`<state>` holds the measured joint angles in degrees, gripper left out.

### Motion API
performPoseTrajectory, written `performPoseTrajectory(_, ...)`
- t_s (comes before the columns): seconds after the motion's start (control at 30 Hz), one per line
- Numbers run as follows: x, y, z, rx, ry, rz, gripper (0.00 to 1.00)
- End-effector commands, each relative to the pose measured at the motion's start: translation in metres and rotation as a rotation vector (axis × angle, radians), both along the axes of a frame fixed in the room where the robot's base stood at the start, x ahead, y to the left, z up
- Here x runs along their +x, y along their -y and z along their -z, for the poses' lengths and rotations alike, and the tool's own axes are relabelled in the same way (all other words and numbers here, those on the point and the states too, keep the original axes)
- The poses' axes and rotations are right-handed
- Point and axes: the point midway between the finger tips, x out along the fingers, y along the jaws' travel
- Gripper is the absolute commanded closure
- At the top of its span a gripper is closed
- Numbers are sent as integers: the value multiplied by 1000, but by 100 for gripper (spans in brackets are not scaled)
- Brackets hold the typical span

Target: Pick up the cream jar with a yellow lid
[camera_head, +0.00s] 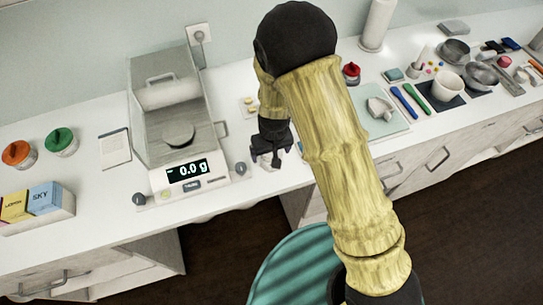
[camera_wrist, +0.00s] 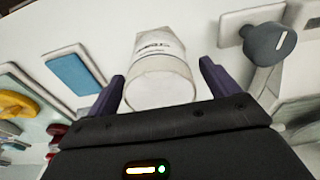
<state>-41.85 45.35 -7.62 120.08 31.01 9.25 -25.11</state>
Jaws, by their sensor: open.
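My gripper (camera_head: 268,158) is over the white counter near its front edge, just right of the scale. Its two dark fingers are open in the wrist view (camera_wrist: 163,85). A white cylindrical container (camera_wrist: 155,50) with small dark print shows between and beyond the fingers; I cannot tell whether they touch it. A yellow rounded object (camera_wrist: 16,105) at the left edge of the wrist view may be a lid, but is cut off. I make out no yellow-lidded jar in the head view, where my arm hides part of the counter.
The scale (camera_head: 183,172) reads 0.0 g. Orange-lidded (camera_head: 17,153) and green-lidded (camera_head: 59,140) jars stand at left, and a red-lidded jar (camera_head: 351,70) behind my arm. A box of cards (camera_head: 35,207) is front left. Bowls (camera_head: 481,75) and tools crowd the right.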

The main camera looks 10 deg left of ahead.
Motion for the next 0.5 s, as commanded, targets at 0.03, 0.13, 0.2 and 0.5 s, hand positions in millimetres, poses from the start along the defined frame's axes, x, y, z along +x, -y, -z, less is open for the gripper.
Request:
performPoseTrajectory(0.03,0,0,0,1,1,0,13)
performPoseTrajectory(0.13,0,0,0,1,1,0,13)
performPoseTrajectory(0.2,0,0,0,1,1,0,13)
performPoseTrajectory(0.5,0,0,0,0,0,0,24)
